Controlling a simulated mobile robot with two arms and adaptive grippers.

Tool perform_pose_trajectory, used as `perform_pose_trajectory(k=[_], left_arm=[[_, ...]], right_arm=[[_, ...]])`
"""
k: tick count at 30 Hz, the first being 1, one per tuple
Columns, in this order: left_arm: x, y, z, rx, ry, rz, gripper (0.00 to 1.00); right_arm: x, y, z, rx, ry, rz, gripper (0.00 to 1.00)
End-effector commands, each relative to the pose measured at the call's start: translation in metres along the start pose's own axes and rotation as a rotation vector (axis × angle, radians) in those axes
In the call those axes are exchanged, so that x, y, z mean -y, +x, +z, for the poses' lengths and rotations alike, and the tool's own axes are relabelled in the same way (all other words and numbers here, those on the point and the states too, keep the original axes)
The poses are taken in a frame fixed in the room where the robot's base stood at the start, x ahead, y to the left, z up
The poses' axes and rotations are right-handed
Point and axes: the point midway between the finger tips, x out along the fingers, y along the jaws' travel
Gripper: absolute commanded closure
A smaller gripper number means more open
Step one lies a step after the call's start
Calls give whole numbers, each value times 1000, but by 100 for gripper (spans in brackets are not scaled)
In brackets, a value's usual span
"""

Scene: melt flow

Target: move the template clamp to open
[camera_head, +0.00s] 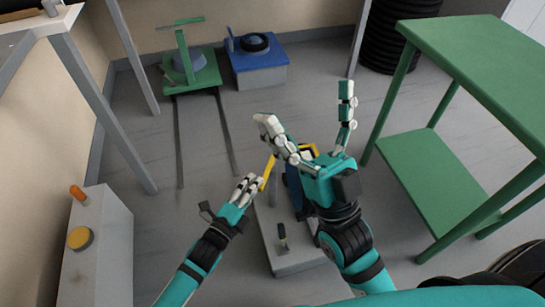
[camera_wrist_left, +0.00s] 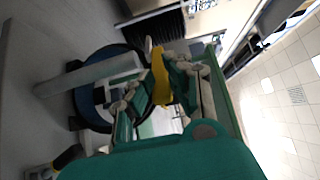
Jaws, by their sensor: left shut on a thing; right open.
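A yellow handle (camera_head: 268,172), which looks like part of the template clamp, stands above a low grey base (camera_head: 292,262) in the head view. My left gripper (camera_head: 254,186) is shut on it from the left. In the left wrist view the yellow handle (camera_wrist_left: 160,74) shows between my left gripper's fingers (camera_wrist_left: 158,92). A blue round part (camera_head: 292,188) sits on the base beside it, partly hidden by my right gripper. It also shows as a dark blue ring (camera_wrist_left: 84,98) in the left wrist view. My right gripper (camera_head: 308,110) is open and empty over the base, its fingers spread wide.
A green table (camera_head: 480,70) with a lower shelf is at right. A grey cabinet (camera_head: 100,250) is at left. Green (camera_head: 192,75) and blue (camera_head: 258,62) devices stand at the back. Floor between is clear.

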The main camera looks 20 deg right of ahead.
Motion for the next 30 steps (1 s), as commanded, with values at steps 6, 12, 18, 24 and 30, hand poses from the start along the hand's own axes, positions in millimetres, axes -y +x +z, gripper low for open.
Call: perform_pose_trajectory(k=[6,12,18,24,30], left_arm=[[-11,-3,-8,-1,-2,24,100],[-11,0,-21,-1,-2,24,100],[-11,2,-31,-1,-1,25,100],[-11,2,-32,-2,-1,25,100],[-12,3,-34,-2,-1,25,100]], right_arm=[[0,0,0,2,0,0,0],[0,0,4,21,0,0,0],[0,0,6,33,0,1,0],[-1,0,7,36,-1,1,0],[-1,0,6,33,-2,2,0]])
